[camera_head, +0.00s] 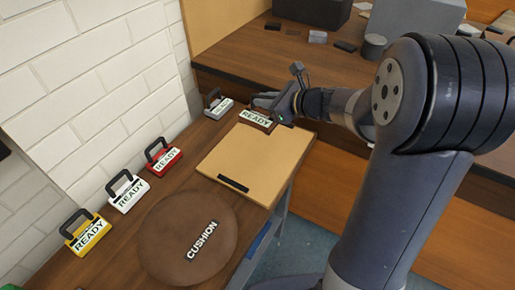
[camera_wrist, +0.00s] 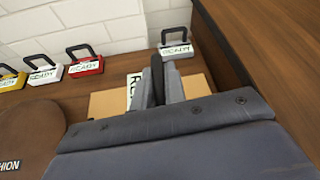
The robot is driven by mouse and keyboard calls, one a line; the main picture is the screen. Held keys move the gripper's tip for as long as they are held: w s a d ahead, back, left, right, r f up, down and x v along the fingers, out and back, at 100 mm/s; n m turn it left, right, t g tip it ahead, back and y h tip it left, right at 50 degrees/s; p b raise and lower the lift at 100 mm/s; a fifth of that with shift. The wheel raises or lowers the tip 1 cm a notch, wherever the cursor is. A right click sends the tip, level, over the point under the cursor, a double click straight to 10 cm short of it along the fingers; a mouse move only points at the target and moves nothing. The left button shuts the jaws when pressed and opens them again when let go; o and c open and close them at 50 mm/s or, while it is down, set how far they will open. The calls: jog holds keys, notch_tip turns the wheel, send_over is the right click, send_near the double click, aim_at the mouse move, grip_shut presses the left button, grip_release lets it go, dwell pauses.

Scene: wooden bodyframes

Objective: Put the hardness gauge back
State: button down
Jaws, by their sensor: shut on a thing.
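My gripper (camera_head: 272,104) is shut on a brown device with a white READY label (camera_head: 255,119), at the far edge of a tan board. In the wrist view my fingers (camera_wrist: 163,76) are close together, with the device's label (camera_wrist: 134,92) beside them, partly hidden. I cannot tell whether the device touches the board. Similar handled READY devices stand along the wall: yellow (camera_head: 88,232), white (camera_head: 128,194), red (camera_head: 164,160) and grey (camera_head: 219,106). None is marked as a hardness gauge that I can read.
The tan board (camera_head: 240,165) with a black strip lies on the brown table. A round brown cushion (camera_head: 180,240) lies in front of it. The brick wall (camera_head: 90,90) runs along the left. A second wooden surface (camera_head: 240,68) with boxes stands behind.

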jog(key=shift+a, duration=0.15)
notch_tip(320, 180, down, 10)
jog(key=shift+s+r+b, duration=0.1)
jog(key=shift+r+b, duration=0.1)
jog(key=shift+b, duration=0.6)
jog(key=shift+f, duration=0.2)
jog(key=c, duration=1.5)
grip_release()
jog(key=shift+o, duration=0.2)
jog(key=shift+r, duration=0.1)
jog(key=shift+r, duration=0.15)
jog(key=v, duration=1.2)
